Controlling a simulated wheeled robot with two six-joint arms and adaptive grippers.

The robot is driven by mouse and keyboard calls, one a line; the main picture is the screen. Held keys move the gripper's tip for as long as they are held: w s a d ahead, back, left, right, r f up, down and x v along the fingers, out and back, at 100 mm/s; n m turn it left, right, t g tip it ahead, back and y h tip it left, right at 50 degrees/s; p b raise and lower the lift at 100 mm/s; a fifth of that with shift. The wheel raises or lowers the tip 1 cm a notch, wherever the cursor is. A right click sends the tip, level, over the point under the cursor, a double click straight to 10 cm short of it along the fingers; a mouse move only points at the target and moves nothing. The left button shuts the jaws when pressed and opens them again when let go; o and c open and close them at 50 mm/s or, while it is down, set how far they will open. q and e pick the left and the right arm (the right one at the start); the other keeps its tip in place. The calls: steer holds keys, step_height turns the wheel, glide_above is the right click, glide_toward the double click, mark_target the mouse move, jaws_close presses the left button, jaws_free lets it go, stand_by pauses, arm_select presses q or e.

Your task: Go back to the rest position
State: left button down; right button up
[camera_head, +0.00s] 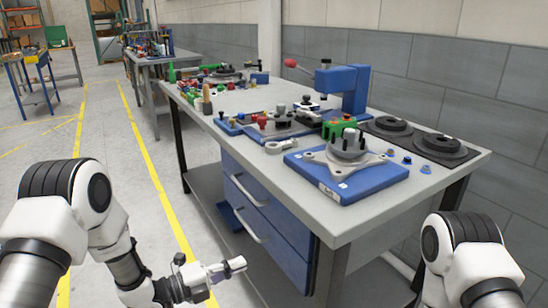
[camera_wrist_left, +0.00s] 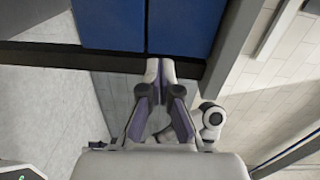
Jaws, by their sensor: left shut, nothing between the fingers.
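My left gripper (camera_head: 235,266) is low in front of the workbench (camera_head: 415,193), below the level of its top and beside its blue drawers. It is shut and empty. In the left wrist view the fingertips of the left gripper (camera_wrist_left: 160,70) meet, with the blue drawer fronts (camera_wrist_left: 190,25) beyond them. My right arm shows at the lower right of the head view, but its gripper is out of the frame.
A blue fixture plate with a grey metal part (camera_head: 345,180) lies on the bench near its front. A blue press (camera_head: 343,88), a green block (camera_head: 340,127) and black round discs (camera_head: 388,126) stand behind. The floor left of the bench is clear, with yellow lines.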

arm_select(q)
steer(key=s+a+f+n+y, duration=0.1)
steer(key=s+f+n+y, duration=0.45)
steer(key=f, duration=0.65)
steer(key=s+a+f+n+g+y, duration=0.35)
steer(key=s+a+f+n, duration=0.2)
steer(key=s+n, duration=0.35)
steer(key=s+a+f+n+g+y, duration=0.4)
steer(key=s+f+n, duration=0.3)
steer(key=s, duration=0.5)
steer(key=s+a+r+n+g+y, duration=0.1)
steer(key=s+a+n+g+y, duration=0.1)
steer(key=s+a+n, duration=0.4)
step_height(320, 180, up, 16)
steer(key=d+n+p, duration=0.1)
steer(key=d+p, duration=0.1)
steer(key=p, duration=1.5)
steer(key=shift+s+d+r+n, duration=0.15)
steer(key=shift+d+r+n, duration=0.1)
steer(key=shift+n, duration=0.1)
